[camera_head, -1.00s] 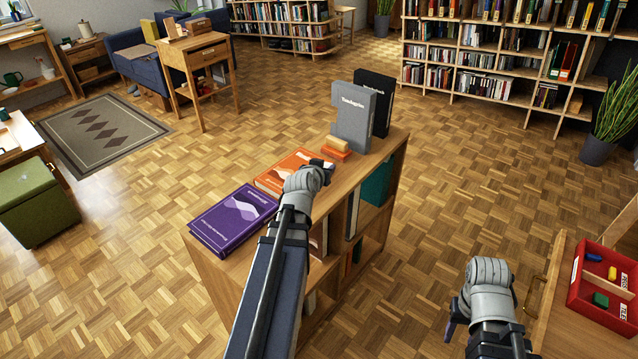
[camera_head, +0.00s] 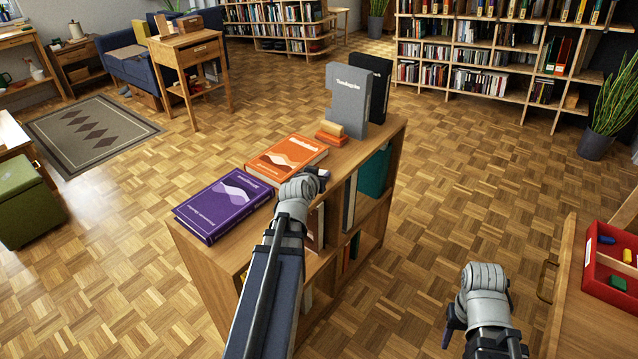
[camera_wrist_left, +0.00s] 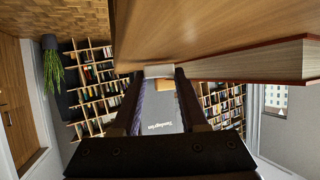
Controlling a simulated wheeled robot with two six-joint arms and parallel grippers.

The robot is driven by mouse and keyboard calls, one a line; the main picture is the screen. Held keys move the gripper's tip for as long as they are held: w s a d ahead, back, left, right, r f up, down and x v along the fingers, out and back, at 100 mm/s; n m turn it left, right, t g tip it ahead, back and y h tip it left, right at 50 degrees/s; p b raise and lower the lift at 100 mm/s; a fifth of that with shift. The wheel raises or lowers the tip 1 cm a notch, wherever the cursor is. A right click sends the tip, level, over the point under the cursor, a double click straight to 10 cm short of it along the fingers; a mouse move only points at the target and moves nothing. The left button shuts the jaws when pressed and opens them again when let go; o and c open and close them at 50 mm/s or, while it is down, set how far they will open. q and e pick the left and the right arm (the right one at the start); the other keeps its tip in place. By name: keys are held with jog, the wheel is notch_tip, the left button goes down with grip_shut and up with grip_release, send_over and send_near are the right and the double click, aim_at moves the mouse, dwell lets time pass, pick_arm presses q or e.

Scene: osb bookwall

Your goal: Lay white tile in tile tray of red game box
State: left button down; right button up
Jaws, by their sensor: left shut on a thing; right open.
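My left gripper (camera_head: 318,174) is over the top of the low bookcase, beside the orange book. In the left wrist view its fingers (camera_wrist_left: 158,85) are shut on a small pale piece, the white tile (camera_wrist_left: 158,71). The tile is hidden in the head view. The red game box (camera_head: 592,272) is at the right edge of the head view, cut off by the frame. It holds blue, yellow and green pieces; its tile tray cannot be made out. My right gripper (camera_head: 450,328) hangs left of the box's table, partly hidden by its own wrist; I see nothing held.
The bookcase top (camera_head: 345,165) carries a purple book (camera_head: 224,204), an orange book (camera_head: 288,157), orange blocks (camera_head: 331,134) and upright grey (camera_head: 348,100) and black books. A wooden table (camera_head: 578,318) bears the box. Open parquet lies between bookcase and table.

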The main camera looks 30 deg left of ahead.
pick_arm(q)
jog(key=shift+f, duration=0.15)
jog(key=shift+f, duration=0.25)
jog(key=shift+s+d+f+b, duration=0.1)
jog(key=shift+b, duration=0.25)
